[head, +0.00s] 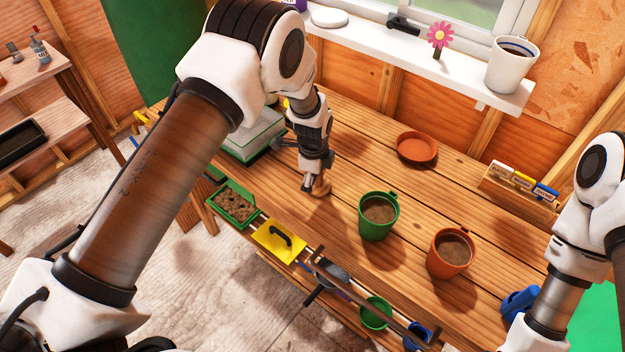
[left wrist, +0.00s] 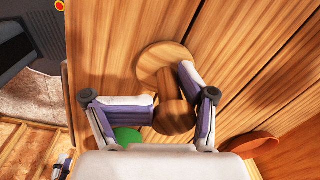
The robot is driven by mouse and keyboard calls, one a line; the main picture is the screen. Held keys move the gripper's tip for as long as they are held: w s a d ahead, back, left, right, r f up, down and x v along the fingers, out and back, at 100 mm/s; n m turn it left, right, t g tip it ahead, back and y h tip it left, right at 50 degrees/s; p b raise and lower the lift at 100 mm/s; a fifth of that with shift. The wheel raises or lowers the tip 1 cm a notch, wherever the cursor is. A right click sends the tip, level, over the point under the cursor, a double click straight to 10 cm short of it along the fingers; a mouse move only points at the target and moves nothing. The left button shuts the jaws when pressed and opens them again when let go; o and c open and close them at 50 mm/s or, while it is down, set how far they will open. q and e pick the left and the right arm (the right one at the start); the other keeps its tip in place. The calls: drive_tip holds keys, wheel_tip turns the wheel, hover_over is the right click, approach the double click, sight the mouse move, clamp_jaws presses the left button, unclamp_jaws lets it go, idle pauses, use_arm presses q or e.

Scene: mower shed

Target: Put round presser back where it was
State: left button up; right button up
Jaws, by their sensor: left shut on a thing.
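The round presser is wooden, with a flat disc and a rounded knob on a stem. In the left wrist view the presser (left wrist: 174,118) sits between the fingers of my left gripper (left wrist: 172,92), which is shut on it. In the head view the presser (head: 322,188) shows small and partly hidden under my left gripper (head: 312,183), over the bench left of the green pot (head: 378,216). I cannot tell whether it touches the wood. My right arm enters at the right edge, but its gripper is out of view.
An orange pot (head: 450,252) and an orange saucer (head: 417,149) stand on the wooden bench (head: 350,150). A green soil tray (head: 233,203), a yellow piece with a black handle (head: 278,242) and a dark tool (head: 331,272) line the front rail. A blue object (head: 520,303) lies at right.

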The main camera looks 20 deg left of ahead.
use_arm(q)
drive_tip(key=shift+w+a+f, duration=0.1)
drive_tip(key=shift+a+f, duration=0.05)
drive_tip(key=o, duration=1.6)
drive_tip(key=shift+a, duration=0.1)
drive_tip(key=shift+o, duration=0.2)
wheel_tip(320, 180, up, 12)
drive_tip(key=b, duration=0.3)
drive_tip(key=shift+s, duration=0.45)
